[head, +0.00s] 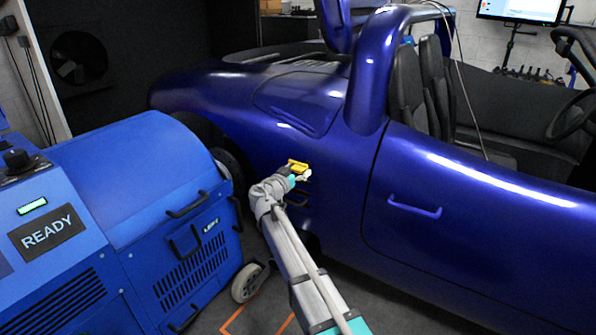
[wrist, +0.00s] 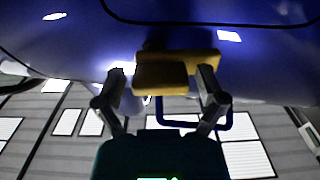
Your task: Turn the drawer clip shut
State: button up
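A yellow block-like piece (wrist: 160,78), which may be the drawer clip, sits in front of the blue car side in the wrist view. A longer yellow part (wrist: 204,58) lies behind it and reaches past my right finger. My gripper (wrist: 160,84) has its two fingers apart, one on each side of the front block, with what look like narrow gaps. In the head view the yellow piece (head: 297,166) is at my gripper's tip (head: 303,175), close against the car side. Its mounting and exact turn are hard to tell.
The blue car (head: 330,160) fills the middle and right. A blue machine with a READY sign (head: 47,233) stands left of my arm, with handles and a caster wheel (head: 248,283). A blue loop handle (wrist: 190,125) is just below the yellow piece. Floor shows between machine and car.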

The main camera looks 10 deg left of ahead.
jog(key=c, duration=0.8)
jog(key=shift+n, duration=0.4)
jog(key=n, duration=0.3)
jog(key=shift+f, duration=0.15)
jog(key=n, duration=0.5)
jog(key=shift+d+f, duration=0.1)
jog(key=shift+d, duration=0.05)
jog(key=n, duration=0.4)
jog(key=shift+d+f+n+b, duration=0.1)
jog(key=shift+n+b, duration=0.2)
jog(key=shift+b, duration=0.05)
jog(key=n, duration=0.4)
jog(key=shift+s+d+n, duration=0.1)
jog(key=shift+n, duration=0.2)
